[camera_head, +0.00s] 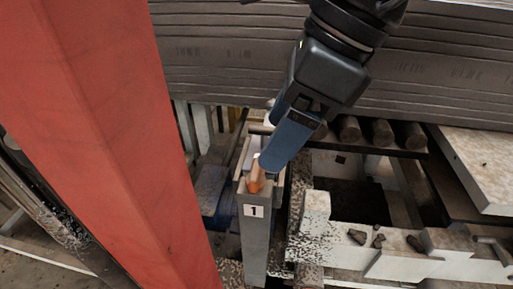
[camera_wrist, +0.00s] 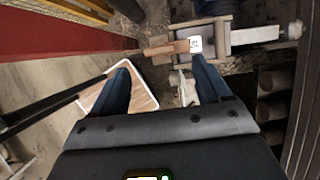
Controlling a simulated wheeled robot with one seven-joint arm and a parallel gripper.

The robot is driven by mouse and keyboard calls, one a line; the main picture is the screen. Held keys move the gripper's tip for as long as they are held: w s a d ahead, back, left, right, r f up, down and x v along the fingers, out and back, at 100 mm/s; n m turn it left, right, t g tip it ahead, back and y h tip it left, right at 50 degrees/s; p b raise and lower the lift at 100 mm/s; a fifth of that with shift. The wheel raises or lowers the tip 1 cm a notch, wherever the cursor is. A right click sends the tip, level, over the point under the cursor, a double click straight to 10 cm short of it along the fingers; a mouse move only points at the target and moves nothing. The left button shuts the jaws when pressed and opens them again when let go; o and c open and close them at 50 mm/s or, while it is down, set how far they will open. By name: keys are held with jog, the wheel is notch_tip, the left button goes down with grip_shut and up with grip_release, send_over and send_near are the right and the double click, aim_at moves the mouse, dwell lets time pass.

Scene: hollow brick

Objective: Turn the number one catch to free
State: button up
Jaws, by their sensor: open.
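The number one catch (camera_head: 257,178) is a small orange-brown handle at the top of a narrow grey post (camera_head: 255,250). A white label with a 1 (camera_head: 253,211) is on the post's front. My gripper (camera_head: 270,160) points down over the post top, and its blue fingers partly hide the catch. In the wrist view the catch (camera_wrist: 165,48) lies crosswise just beyond the gap between the fingertips (camera_wrist: 161,66). The jaws are open, with nothing seen held between them. I cannot tell whether a finger touches the catch.
A large red upright (camera_head: 110,130) stands close on the left. Grey stacked sheets (camera_head: 230,55) fill the back. Right of the post are dark rollers (camera_head: 365,132) and a pale stepped block (camera_head: 415,255) with loose fragments on it.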

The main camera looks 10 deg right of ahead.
aim_at(256, 168)
jog(key=p+x, duration=0.1)
jog(key=x, duration=0.5)
jog(key=shift+a+f, duration=0.2)
jog(key=shift+f, duration=0.1)
jog(key=shift+c, duration=0.2)
jog(key=c, duration=1)
